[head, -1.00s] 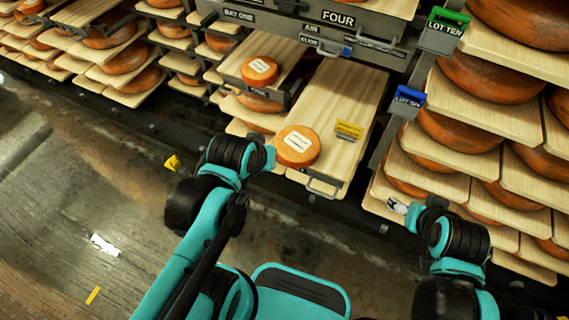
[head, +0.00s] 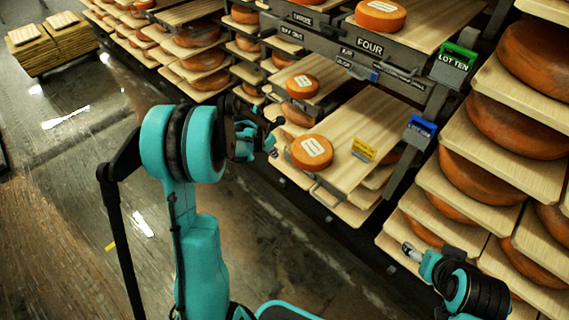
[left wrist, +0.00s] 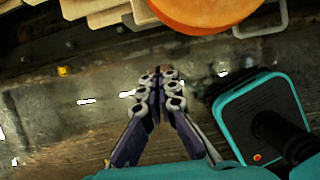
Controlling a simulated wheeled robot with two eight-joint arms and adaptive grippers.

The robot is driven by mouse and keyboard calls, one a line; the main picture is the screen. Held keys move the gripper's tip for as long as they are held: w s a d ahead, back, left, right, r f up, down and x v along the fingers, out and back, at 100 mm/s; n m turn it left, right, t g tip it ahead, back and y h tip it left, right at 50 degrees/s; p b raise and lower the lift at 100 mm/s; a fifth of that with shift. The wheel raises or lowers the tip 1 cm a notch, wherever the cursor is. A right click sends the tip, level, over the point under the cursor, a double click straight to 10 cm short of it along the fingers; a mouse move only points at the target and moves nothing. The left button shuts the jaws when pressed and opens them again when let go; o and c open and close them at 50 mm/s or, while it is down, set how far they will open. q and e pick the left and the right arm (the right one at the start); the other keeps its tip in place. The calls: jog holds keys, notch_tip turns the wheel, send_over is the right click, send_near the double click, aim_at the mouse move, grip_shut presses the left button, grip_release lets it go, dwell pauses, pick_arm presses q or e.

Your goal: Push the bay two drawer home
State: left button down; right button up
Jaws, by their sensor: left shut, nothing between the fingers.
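A pulled-out wooden drawer (head: 345,130) with a metal front handle (head: 325,195) carries an orange cheese wheel (head: 312,152) and a yellow tag (head: 363,149). I cannot read a bay two label on it. My left gripper (head: 272,140) is just left of this drawer's front, partly hidden by its own wrist. In the left wrist view, the left gripper (left wrist: 158,88) is shut and empty over the floor, with the cheese wheel (left wrist: 205,12) and handle (left wrist: 264,28) beyond it. My right gripper (head: 410,252) is small, at the lower right; its finger opening is unclear.
Another pulled-out board with a smaller cheese (head: 302,86) is behind and left. Shelves of cheese wheels (head: 515,105) rise at right, beside a green LOT TEN box (head: 457,60) and a blue box (head: 420,130). A pallet of boards (head: 50,45) stands far left. The floor between is open.

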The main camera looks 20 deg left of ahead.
aim_at(288, 158)
pick_arm(q)
jog(key=w+f+b, duration=0.2)
jog(key=f, duration=0.1)
jog(key=w+d+f+b, duration=0.1)
jog(key=w+f, duration=0.1)
jog(key=f, duration=0.1)
jog(key=w+d+f+b, duration=0.1)
jog(key=w+f+b, duration=0.1)
jog(key=w+f, duration=0.1)
jog(key=shift+w+d+f+b, duration=0.1)
jog(key=shift+d+f+b, duration=0.15)
jog(key=shift+b, duration=0.1)
jog(key=shift+w+r, duration=0.1)
